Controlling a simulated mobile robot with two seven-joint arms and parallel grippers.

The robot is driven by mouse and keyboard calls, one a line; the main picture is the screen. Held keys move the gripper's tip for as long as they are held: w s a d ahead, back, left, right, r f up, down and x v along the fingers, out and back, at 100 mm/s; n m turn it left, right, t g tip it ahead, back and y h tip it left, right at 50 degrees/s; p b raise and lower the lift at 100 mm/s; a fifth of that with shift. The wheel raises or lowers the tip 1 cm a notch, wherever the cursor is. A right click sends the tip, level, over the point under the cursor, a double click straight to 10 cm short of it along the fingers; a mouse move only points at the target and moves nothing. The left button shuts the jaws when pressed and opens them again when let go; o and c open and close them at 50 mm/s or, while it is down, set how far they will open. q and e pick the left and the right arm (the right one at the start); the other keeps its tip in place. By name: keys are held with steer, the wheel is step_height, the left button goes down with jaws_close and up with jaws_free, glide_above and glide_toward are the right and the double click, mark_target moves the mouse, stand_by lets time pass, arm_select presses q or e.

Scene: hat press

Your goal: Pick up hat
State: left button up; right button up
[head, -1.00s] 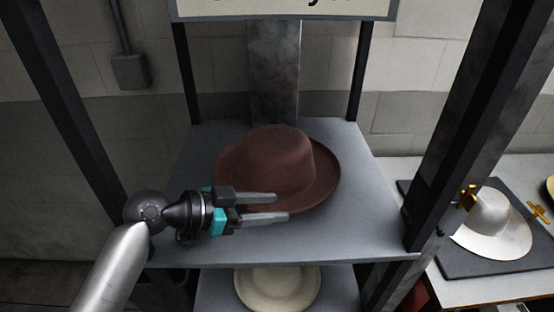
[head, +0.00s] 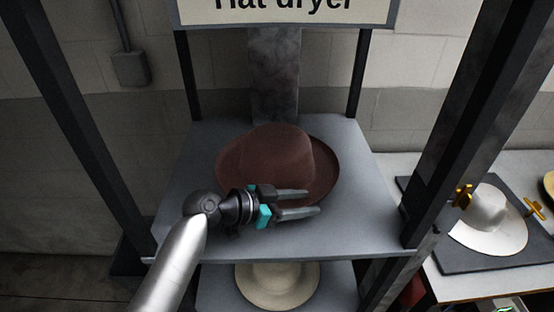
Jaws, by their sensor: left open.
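A brown hat (head: 273,152) with a wide brim lies crown up on the upper grey shelf of the rack. My left gripper (head: 312,201) is open, with its two fingers pointing right. It is in front of the hat and overlaps the near part of the brim in the picture. I cannot tell whether the fingers touch the brim or have it between them. Part of the near brim is hidden behind the gripper. My right gripper is not in view.
A "Hat dryer" sign (head: 285,12) hangs above the shelf (head: 180,225). Dark posts (head: 455,130) flank it. A cream hat (head: 277,285) is on the lower shelf. At right, a white hat (head: 489,212) lies on a dark board with gold-coloured fittings. The shelf is clear left of the hat.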

arm_select(q)
jaws_close()
stand_by(1.4)
